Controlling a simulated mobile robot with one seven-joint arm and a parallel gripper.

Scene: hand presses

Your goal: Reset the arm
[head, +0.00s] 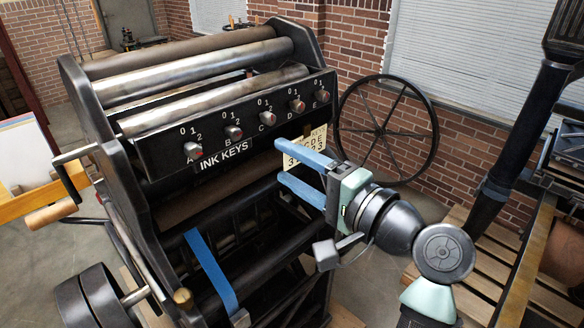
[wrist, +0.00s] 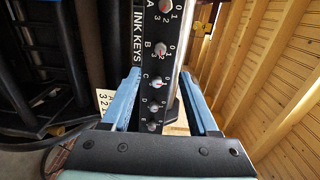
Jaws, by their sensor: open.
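My gripper (head: 280,162) is open and empty, with two blue fingers pointing left in the head view. It is in front of the press, just below the ink key panel (head: 240,152), with nothing between the fingertips. In the wrist view the fingers (wrist: 161,78) frame the panel and its row of red-and-grey knobs beyond. The knobs are lettered; knob A (head: 192,150) is at the left and knob E (head: 322,97) at the right. A cream card (head: 311,143) with letters and numbers is behind the fingers, partly hidden by them.
The black press (head: 83,100) has metal rollers (head: 195,78) on top and a blue strip (head: 208,268) low in front. A large spoked wheel (head: 433,135) stands to the right by the brick wall. Wooden pallet slats (head: 480,262) lie at the lower right.

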